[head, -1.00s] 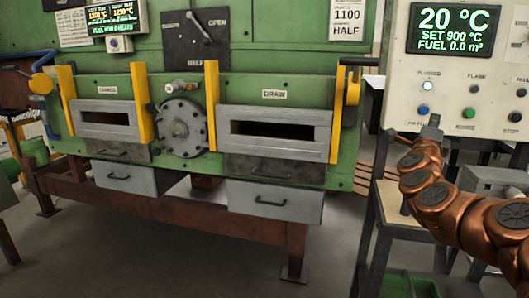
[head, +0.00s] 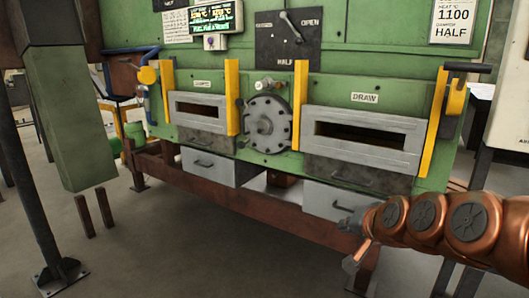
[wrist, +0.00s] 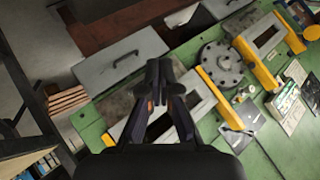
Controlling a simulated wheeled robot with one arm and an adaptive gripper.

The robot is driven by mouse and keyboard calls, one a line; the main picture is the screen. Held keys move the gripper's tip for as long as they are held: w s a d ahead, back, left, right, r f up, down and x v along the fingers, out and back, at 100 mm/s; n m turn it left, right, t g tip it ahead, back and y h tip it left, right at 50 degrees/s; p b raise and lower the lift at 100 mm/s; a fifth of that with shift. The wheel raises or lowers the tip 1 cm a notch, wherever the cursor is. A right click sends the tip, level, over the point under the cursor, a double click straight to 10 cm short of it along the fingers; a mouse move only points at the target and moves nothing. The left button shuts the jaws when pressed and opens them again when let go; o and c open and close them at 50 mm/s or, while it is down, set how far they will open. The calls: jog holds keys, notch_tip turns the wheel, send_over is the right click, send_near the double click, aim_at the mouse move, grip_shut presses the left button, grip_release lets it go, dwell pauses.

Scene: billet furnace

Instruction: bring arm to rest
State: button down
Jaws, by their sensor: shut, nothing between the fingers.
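My copper-coloured arm reaches in from the right edge of the head view. My gripper (head: 352,243) is at its end, in front of the right drawer under the furnace, and looks small and partly blurred there. In the wrist view my gripper (wrist: 158,75) has its dark fingers together with nothing between them. The green furnace (head: 340,85) stands ahead, with the draw opening (head: 363,135) and its grey frame to the right of the round bolted flange (head: 265,122). I cannot tell the exact gap between my gripper and the drawer.
Two grey drawers, a left one (head: 210,166) and a right one (head: 325,200), hang below the furnace. The control cabinet (head: 510,110) is at the right edge. The grey floor (head: 200,255) in front is clear.

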jog(key=s+a+f+n+g, duration=0.2)
jog(key=s+f+g, duration=0.25)
jog(key=s, duration=0.45)
jog(key=s+a+f+n+g, duration=0.25)
jog(key=s+f, duration=0.35)
jog(key=s, duration=0.3)
jog(key=s+d+f+n+g+h, duration=0.25)
jog(key=s+g, duration=0.35)
jog(key=s, duration=1.1)
jog(key=s+p+v, duration=0.2)
jog(key=p+v, duration=0.6)
jog(key=s+r+p+v, duration=0.1)
jog(key=s+p+v, duration=0.1)
jog(key=p+v, duration=0.7)
jog(key=shift+r+m+t, duration=0.2)
jog(key=shift+m+t, duration=0.2)
jog(key=shift+w, duration=0.1)
